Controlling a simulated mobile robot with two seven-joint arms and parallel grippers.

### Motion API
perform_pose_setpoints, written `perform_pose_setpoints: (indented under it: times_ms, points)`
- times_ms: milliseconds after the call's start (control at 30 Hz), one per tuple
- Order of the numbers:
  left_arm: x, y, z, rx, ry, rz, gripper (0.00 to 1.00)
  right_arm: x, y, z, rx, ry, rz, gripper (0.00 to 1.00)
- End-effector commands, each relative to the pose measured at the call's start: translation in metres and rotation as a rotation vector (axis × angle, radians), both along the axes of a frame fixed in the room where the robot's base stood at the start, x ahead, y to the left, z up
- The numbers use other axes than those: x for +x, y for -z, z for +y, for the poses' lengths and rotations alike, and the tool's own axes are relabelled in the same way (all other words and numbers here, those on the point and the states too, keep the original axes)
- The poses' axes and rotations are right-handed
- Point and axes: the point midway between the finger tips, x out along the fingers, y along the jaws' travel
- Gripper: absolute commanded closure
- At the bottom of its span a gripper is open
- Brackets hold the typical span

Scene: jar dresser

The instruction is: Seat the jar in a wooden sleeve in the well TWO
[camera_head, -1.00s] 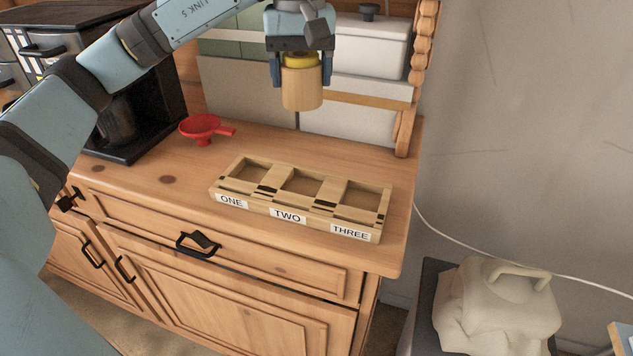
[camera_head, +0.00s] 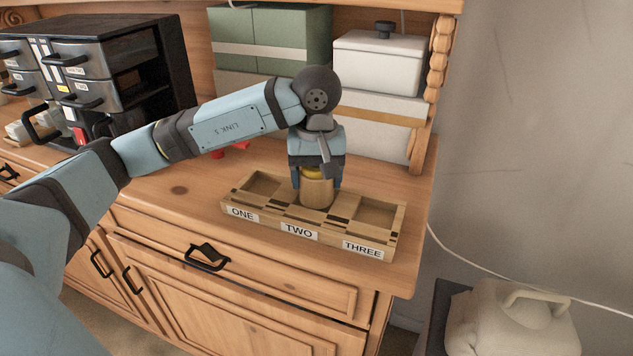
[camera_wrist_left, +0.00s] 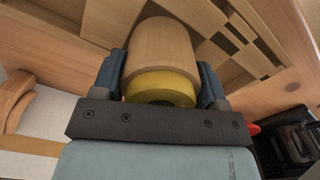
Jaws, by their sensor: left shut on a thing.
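The jar in a wooden sleeve (camera_head: 317,191) has a yellow top and stands upright at the middle well of the wooden tray (camera_head: 272,226). The well TWO is the middle one, above the label TWO (camera_head: 299,231). My left gripper (camera_head: 317,184) points down and is shut on the jar. The jar's lower end is at the well, but I cannot tell whether it rests on the floor. In the left wrist view the sleeve (camera_wrist_left: 160,50) and yellow top (camera_wrist_left: 160,87) sit between the two fingers. My right gripper is not in view.
Well ONE (camera_head: 262,185) and well THREE (camera_head: 376,213) are empty. A red funnel (camera_head: 235,150) is partly hidden behind my arm. A white box (camera_head: 378,62) and a green box (camera_head: 270,35) stand behind. Black drawers (camera_head: 90,70) are at the left.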

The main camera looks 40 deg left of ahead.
Motion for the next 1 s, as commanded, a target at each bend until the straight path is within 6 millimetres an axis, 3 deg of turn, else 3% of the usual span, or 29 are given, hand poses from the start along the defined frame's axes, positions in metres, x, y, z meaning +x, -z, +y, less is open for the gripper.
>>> perform_pose_setpoints:
  times_ms: [100,467,500,600,1000]
  points:
    - [-0.001,0.015,0.000,0.000,-0.001,0.001,0.66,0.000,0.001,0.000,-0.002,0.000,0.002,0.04]
    - [0.000,0.021,0.000,0.001,0.000,-0.001,0.66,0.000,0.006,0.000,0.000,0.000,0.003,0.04]
    - [0.000,0.020,0.000,0.000,0.000,0.000,0.29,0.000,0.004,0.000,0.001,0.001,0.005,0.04]
    - [0.000,0.019,0.000,0.000,0.000,0.000,0.08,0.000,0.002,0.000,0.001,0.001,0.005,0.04]
    - [0.000,0.011,0.000,0.000,0.000,-0.001,0.08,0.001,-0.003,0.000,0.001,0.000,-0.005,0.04]
